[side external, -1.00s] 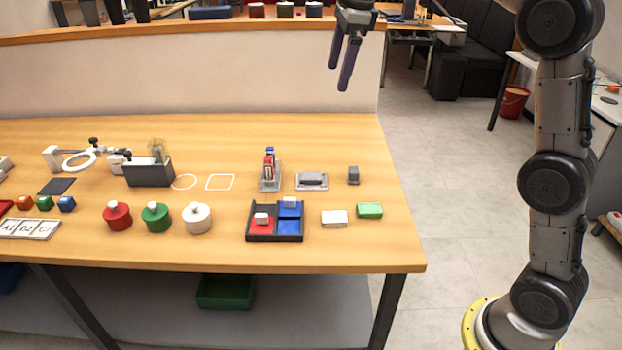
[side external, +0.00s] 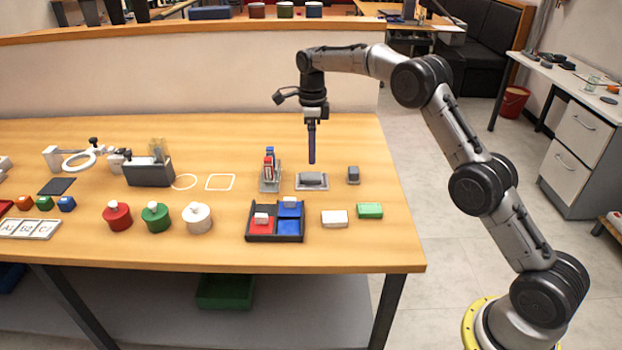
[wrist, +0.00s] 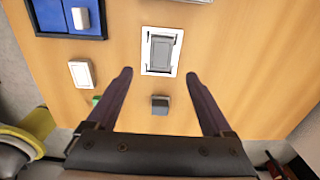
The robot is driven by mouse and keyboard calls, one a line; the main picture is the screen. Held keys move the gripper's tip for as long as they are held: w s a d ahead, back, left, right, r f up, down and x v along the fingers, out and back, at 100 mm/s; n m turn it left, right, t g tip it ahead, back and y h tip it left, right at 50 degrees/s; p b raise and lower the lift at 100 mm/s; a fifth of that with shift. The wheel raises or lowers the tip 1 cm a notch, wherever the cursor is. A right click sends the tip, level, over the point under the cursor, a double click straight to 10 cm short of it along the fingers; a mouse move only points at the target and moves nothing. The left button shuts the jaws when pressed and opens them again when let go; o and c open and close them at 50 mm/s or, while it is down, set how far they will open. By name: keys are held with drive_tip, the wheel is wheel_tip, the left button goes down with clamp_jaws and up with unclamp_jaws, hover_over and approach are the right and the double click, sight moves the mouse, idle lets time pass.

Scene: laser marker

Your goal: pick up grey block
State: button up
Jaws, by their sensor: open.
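A small grey block (side external: 353,175) stands on the table near its right side. In the wrist view it is a small dark grey block (wrist: 160,105), between the fingers but apart from them in the picture. A wider grey block (side external: 313,180) lies on a white-edged plate to its left; this also shows in the wrist view (wrist: 161,50), beyond the fingertips. My gripper (side external: 311,160) points down above the wider block. In the wrist view my gripper (wrist: 158,76) has its two fingers spread, with nothing between them held.
A black tray (side external: 248,237) with red and blue compartments, a white block (side external: 334,217) and a green block (side external: 369,210) are in front. A rack (side external: 270,185) with red and blue items stands left of the plate. Bare table lies right of the small grey block.

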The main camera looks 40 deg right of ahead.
sight(311, 176)
wheel_tip(311, 176, down, 8)
drive_tip(key=shift+w+a+f, duration=0.1)
drive_tip(key=shift+w+f, duration=0.05)
idle(0.4)
drive_tip(key=shift+c, duration=0.2)
clamp_jaws()
